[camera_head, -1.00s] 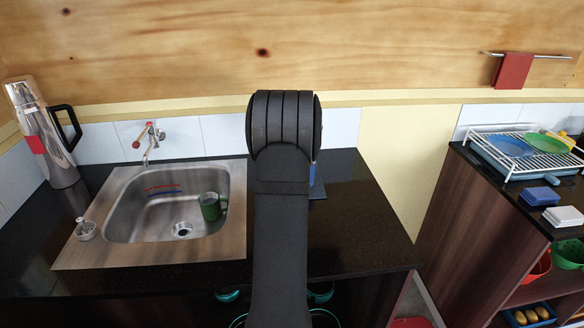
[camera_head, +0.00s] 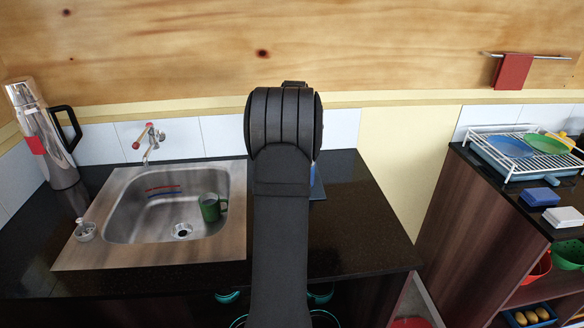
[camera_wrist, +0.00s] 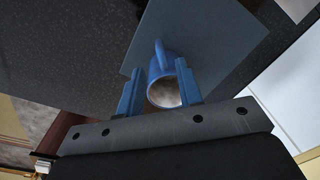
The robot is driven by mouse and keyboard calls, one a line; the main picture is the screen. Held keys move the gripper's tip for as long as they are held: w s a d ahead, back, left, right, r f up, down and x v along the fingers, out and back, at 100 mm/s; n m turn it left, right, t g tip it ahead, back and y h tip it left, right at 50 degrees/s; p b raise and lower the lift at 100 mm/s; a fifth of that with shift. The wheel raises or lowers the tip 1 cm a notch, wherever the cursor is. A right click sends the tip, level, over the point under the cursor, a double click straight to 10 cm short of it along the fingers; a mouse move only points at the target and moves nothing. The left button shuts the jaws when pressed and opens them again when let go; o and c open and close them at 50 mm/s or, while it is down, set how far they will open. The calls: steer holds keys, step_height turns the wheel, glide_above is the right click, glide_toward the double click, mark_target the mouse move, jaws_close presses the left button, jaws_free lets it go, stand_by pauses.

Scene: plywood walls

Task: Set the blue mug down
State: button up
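The blue mug (camera_wrist: 158,66) shows in the wrist view, seen from above into its pale inside, with its handle pointing to the top of the picture. It appears upright on or just over a flat blue-grey mat (camera_wrist: 215,45). My gripper (camera_wrist: 160,70) has one blue finger on each side of the mug. A gap shows between the left finger and the mug; the right finger is close to or touching it. The fingers look open. In the head view my arm hides the mug and most of the mat (camera_head: 317,188).
The sink (camera_head: 125,230) is left of my arm, with a green mug (camera_head: 210,207) in it. A steel flask (camera_head: 45,140) stands at the far left. The dark counter (camera_head: 365,230) right of my arm is clear. A dish rack (camera_head: 515,150) stands on the right cabinet.

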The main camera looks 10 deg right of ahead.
step_height(320, 180, up, 8)
steer(key=shift+s, duration=0.15)
stand_by(0.4)
steer(key=f, duration=1.1)
steer(key=shift+w+f, duration=0.2)
steer(key=shift+f, duration=0.1)
step_height(320, 180, up, 3)
steer(key=shift+r, duration=0.3)
